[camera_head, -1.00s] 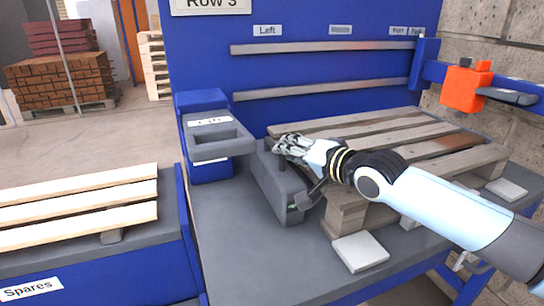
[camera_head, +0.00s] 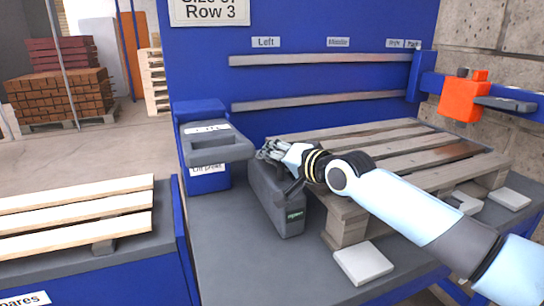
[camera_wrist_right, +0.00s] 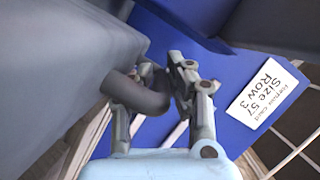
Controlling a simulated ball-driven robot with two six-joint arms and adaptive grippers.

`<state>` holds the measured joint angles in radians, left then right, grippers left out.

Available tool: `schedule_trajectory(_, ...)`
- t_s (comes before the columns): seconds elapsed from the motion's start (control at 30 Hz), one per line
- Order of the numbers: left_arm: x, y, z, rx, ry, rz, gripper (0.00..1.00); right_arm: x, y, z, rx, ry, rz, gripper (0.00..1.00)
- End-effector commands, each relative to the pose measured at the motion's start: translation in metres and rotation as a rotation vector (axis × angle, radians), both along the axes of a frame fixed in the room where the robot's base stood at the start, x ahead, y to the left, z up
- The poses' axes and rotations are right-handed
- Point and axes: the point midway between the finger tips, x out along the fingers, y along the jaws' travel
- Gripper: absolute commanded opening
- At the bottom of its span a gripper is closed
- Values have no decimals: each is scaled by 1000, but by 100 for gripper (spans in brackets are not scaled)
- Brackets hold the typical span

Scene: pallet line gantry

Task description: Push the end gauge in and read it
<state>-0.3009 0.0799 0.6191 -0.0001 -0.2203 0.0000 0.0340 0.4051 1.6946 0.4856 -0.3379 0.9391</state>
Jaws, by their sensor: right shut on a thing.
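The end gauge (camera_head: 279,207) is a dark grey box standing on the bench by the left end of the wooden pallet (camera_head: 400,140). Its front face carries a small display with green marks too small to read. My right gripper (camera_head: 270,151) is at the far top part of the gauge. In the right wrist view, its fingers (camera_wrist_right: 165,88) are shut around a rounded dark grey handle (camera_wrist_right: 140,92) that stands out from a large grey body. I cannot tell whether the gauge touches the pallet end. My left gripper is out of view.
A grey-topped blue box (camera_head: 205,150) stands left of the gauge. Light grey pads (camera_head: 363,263) lie in front of the pallet. An orange block (camera_head: 463,100) sits on a blue rail at right. A sign (camera_head: 210,10) reads Row 3.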

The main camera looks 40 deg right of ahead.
Motion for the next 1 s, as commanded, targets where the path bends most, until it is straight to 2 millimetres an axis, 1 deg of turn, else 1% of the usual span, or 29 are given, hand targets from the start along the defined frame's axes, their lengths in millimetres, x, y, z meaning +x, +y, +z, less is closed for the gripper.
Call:
schedule_trajectory(0.27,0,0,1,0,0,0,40,0,-1,0,0,1,-1,0)
schedule_trajectory(0.4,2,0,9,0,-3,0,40,-3,-12,1,-1,3,0,0)
schedule_trajectory(0.6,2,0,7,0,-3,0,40,-3,-12,-1,-2,2,-1,0)
schedule_trajectory(0.63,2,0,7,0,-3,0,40,-3,-12,-1,-2,2,-1,17)
schedule_trajectory(0.7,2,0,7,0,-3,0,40,-3,-12,-1,-3,1,0,25)
schedule_trajectory(1.0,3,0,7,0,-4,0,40,-3,-11,-1,-1,1,0,25)
